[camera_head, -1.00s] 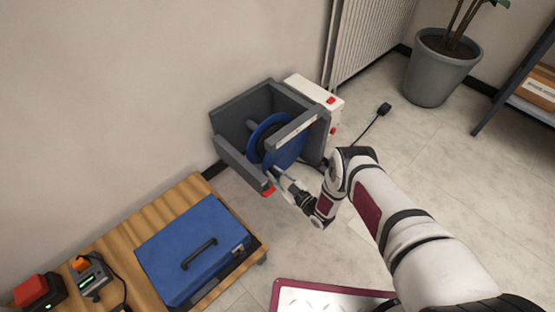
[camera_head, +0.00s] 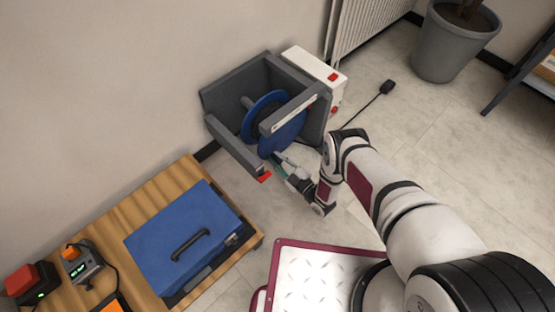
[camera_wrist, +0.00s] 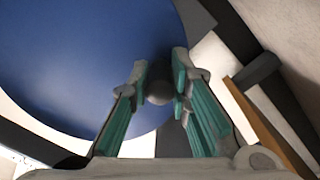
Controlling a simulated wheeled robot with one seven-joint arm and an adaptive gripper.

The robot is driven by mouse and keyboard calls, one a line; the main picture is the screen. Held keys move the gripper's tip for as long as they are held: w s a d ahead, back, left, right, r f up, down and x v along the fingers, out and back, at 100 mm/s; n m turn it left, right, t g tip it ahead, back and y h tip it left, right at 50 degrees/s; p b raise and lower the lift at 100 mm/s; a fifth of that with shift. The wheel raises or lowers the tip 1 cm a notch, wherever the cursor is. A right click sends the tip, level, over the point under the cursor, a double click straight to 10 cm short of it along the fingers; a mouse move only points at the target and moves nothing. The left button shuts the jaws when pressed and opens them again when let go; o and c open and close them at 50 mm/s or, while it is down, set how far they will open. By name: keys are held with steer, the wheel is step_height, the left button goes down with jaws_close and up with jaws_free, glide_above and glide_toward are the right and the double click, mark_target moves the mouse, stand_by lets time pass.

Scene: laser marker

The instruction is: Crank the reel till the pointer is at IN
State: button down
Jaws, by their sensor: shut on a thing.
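The blue reel (camera_head: 282,134) sits in a dark grey open frame (camera_head: 233,93) against the wall. A pale label strip (camera_head: 294,114) is on the frame's upper bar; its lettering and any pointer are too small to read. A red piece (camera_head: 264,176) marks the end of the lower bar. My gripper (camera_head: 279,160) is at the reel's near lower edge. In the wrist view the blue disc (camera_wrist: 75,60) fills the upper left, and my gripper (camera_wrist: 160,95) is shut on a dark round crank knob (camera_wrist: 159,91) between its teal pads.
A white box with red buttons (camera_head: 314,66) adjoins the frame. A wooden bench (camera_head: 166,202) with a blue case (camera_head: 180,240) stands at lower left. A black plug (camera_head: 387,87) on a cord lies on the floor. A potted plant (camera_head: 452,45) is at upper right. Floor right of my arm is clear.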

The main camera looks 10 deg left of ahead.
steer(key=shift+f, duration=0.1)
stand_by(0.3)
steer(key=c, duration=1.5)
jaws_free()
steer(key=shift+o, duration=0.2)
